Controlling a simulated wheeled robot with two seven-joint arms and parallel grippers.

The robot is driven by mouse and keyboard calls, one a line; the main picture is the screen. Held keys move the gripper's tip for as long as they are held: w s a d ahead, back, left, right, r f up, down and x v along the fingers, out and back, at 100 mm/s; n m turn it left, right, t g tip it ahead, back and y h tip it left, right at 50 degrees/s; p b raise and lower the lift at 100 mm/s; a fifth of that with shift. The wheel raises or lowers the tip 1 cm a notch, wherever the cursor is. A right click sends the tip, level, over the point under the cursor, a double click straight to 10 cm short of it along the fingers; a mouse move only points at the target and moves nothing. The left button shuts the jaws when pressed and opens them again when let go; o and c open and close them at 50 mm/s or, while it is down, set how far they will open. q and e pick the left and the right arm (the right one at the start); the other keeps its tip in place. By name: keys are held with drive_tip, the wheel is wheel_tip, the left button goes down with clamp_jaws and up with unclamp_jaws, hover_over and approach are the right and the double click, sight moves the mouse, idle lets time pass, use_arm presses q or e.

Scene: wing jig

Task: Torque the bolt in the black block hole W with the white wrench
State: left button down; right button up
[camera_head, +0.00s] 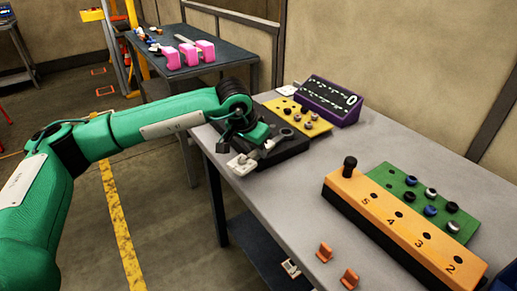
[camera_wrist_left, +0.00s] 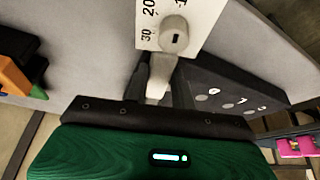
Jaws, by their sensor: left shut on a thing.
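My left gripper (camera_head: 262,147) is shut over the black block (camera_head: 296,147) at the table's left end. It appears to hold the white wrench, though its own arm hides most of the grip. My right gripper is out of view.
A yellow plate (camera_head: 272,103) with knobs and a purple display box (camera_head: 331,101) stand behind the block. An orange numbered block (camera_head: 382,210), a green board (camera_head: 402,178) and two orange pieces (camera_head: 324,252) are to the right. The middle of the table is clear.

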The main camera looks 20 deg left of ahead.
use_arm(q)
drive_tip(key=shift+w+a+m, duration=0.45)
drive_tip(key=shift+a+m, duration=0.25)
drive_tip(key=shift+a, duration=0.1)
drive_tip(key=shift+r, duration=0.1)
